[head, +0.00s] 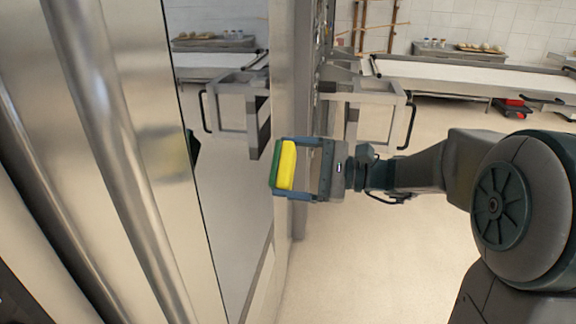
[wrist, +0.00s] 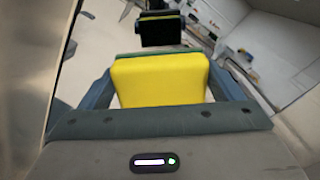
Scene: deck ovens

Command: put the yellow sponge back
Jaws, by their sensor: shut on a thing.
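The yellow sponge (head: 288,165) has a green layer on its far side. My gripper (head: 284,168) is shut on it and holds it in the air, close to an upright glossy panel. In the wrist view the yellow sponge (wrist: 160,80) fills the space between the two blue-grey fingers of my gripper (wrist: 158,85), with its green edge at the top. A mirror image of the sponge and gripper shows just beyond it in the wrist view. I cannot make out the place where the sponge belongs.
A tall shiny metal front (head: 110,150) stands at the left, beside the reflective panel (head: 235,200). A metal frame with handles (head: 375,97) stands behind my gripper. A long pale-topped table (head: 450,75) runs along the back right. The floor (head: 350,250) below my arm is clear.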

